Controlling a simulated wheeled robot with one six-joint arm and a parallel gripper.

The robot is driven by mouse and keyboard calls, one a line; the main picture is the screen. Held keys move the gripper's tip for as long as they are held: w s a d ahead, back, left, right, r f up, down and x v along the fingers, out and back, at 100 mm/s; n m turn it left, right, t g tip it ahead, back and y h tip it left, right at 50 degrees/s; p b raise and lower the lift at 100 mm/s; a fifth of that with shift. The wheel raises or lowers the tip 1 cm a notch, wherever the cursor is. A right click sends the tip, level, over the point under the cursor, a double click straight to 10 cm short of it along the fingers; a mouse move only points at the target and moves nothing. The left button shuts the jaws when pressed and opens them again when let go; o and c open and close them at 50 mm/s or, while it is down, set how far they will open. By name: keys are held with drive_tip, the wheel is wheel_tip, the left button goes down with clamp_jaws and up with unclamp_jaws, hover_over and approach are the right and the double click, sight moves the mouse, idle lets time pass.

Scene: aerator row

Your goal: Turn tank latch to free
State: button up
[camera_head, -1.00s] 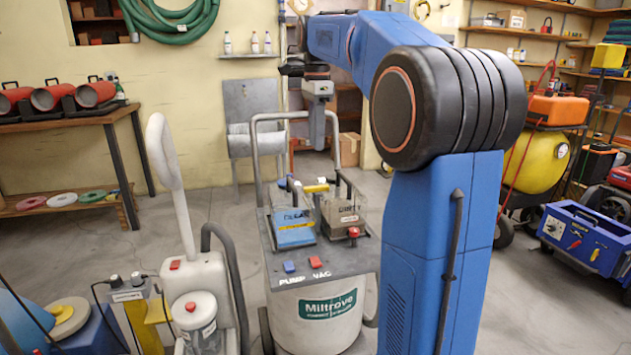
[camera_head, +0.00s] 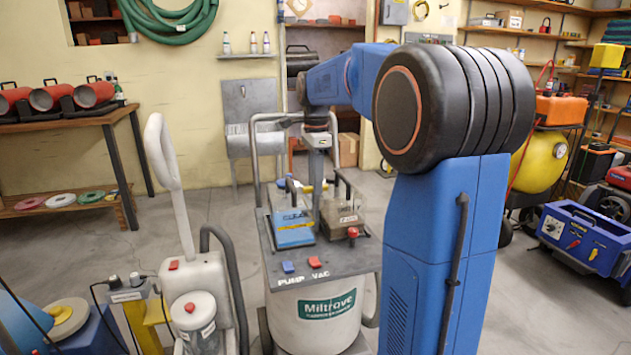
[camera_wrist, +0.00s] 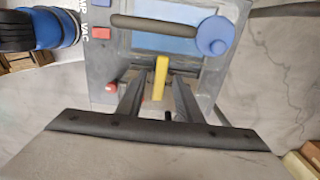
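The yellow tank latch (camera_head: 307,188) lies between the blue CLEAN tank (camera_head: 293,229) and the DIRTY tank (camera_head: 343,217) on top of the Miltrove machine (camera_head: 328,304). My gripper (camera_head: 317,205) points down at it from above and hides part of it in the head view. In the wrist view the latch (camera_wrist: 161,75) is a yellow bar lying between my two fingers (camera_wrist: 158,85). The fingers are apart, with gaps visible on both sides of the bar. The DIRTY tank is mostly hidden behind the gripper there.
The CLEAN tank's dark handle with a blue knob (camera_wrist: 214,36) is close to the fingers. A red knob (camera_head: 352,232) sits on the DIRTY tank. A grey tubular frame (camera_head: 254,150) rises behind the tanks. A white machine (camera_head: 196,290) stands at left.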

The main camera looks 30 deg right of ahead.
clamp_jaws()
drive_tip(key=shift+n, duration=0.3)
drive_tip(key=n, duration=0.3)
drive_tip(key=shift+n, duration=0.3)
drive_tip(key=n, duration=0.4)
drive_tip(key=shift+n, duration=0.3)
drive_tip(key=n, duration=0.4)
drive_tip(key=shift+n, duration=2.5)
